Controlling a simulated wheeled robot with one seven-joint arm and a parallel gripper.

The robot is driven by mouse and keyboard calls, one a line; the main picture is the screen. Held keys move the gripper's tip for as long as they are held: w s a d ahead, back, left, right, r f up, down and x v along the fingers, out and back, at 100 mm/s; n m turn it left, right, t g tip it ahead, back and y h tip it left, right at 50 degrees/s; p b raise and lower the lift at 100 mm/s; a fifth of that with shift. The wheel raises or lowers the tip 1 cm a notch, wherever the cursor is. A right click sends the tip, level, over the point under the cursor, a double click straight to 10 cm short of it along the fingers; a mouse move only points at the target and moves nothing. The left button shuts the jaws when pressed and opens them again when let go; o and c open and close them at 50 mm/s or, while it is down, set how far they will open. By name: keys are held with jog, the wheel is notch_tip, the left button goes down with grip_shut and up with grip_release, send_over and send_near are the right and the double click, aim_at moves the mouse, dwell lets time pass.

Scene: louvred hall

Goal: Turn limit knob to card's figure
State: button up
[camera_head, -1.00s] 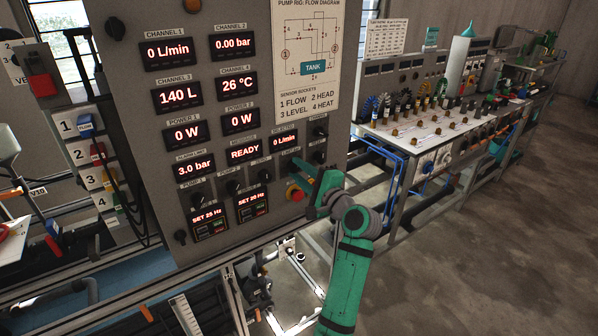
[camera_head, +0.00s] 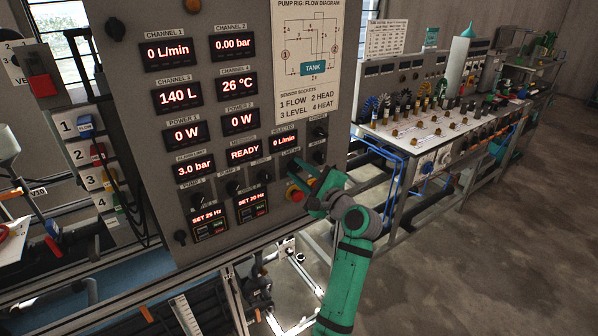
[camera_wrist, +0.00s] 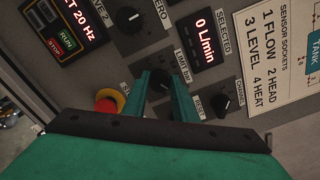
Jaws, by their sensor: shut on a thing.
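In the wrist view, the limit knob (camera_wrist: 160,82), small and dark under the label "LIMIT bar", sits between the two green fingers of my gripper (camera_wrist: 161,98). The fingers are shut on it, and they partly cover it. In the head view my gripper (camera_head: 303,181) is at the lower right of the grey panel (camera_head: 222,85) and hides the knob. The alarm limit display (camera_head: 194,169) reads 3.0 bar. I cannot make out a card with a limit figure.
A red emergency button (camera_wrist: 106,103) with a yellow surround is close left of the fingers in the wrist view. Other dark knobs, one at the upper left (camera_wrist: 129,20) and one at the right (camera_wrist: 220,103), are nearby. A long bench (camera_head: 440,135) stands to the right.

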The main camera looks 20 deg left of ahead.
jog(key=shift+d+f, duration=0.1)
jog(key=shift+d, duration=0.05)
jog(key=o, duration=1)
jog(key=shift+o, duration=0.2)
jog(key=v, duration=1)
jog(key=shift+s+d, duration=0.3)
